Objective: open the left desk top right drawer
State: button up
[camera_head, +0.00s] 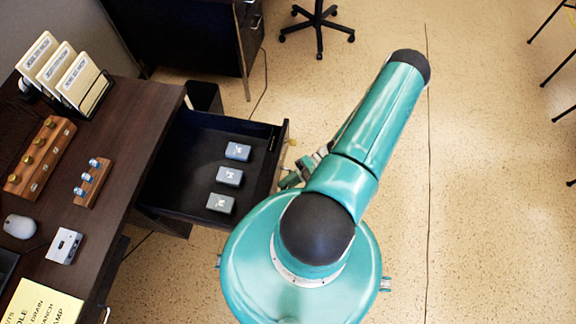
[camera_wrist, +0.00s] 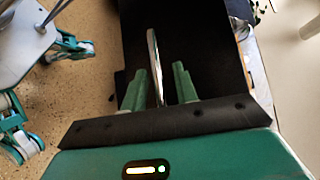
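The dark desk (camera_head: 140,105) stands at the left in the head view. Its drawer (camera_head: 185,140) is pulled well out to the right, with three small grey-blue boxes (camera_head: 229,176) inside. My gripper (camera_head: 291,180) is at the drawer's front, mostly hidden behind my teal arm. In the wrist view, the green fingers of my gripper (camera_wrist: 160,85) are apart. A thin metallic bar (camera_wrist: 153,50), seemingly the drawer handle, runs between them in front of the dark drawer front (camera_wrist: 205,45). A gap shows beside the bar; contact with the fingers is unclear.
On the desk are a card rack (camera_head: 92,98), wooden stamp holders (camera_head: 40,158), a mouse (camera_head: 19,226) and a yellow paper (camera_head: 42,302). Another dark desk (camera_head: 185,40) and a chair base (camera_head: 318,27) stand at the back.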

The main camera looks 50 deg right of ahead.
jog(key=shift+s+d, duration=0.1)
jog(key=v, duration=1.3)
jog(key=shift+d+r, duration=0.2)
jog(key=shift+d, duration=0.05)
jog(key=shift+s, duration=0.1)
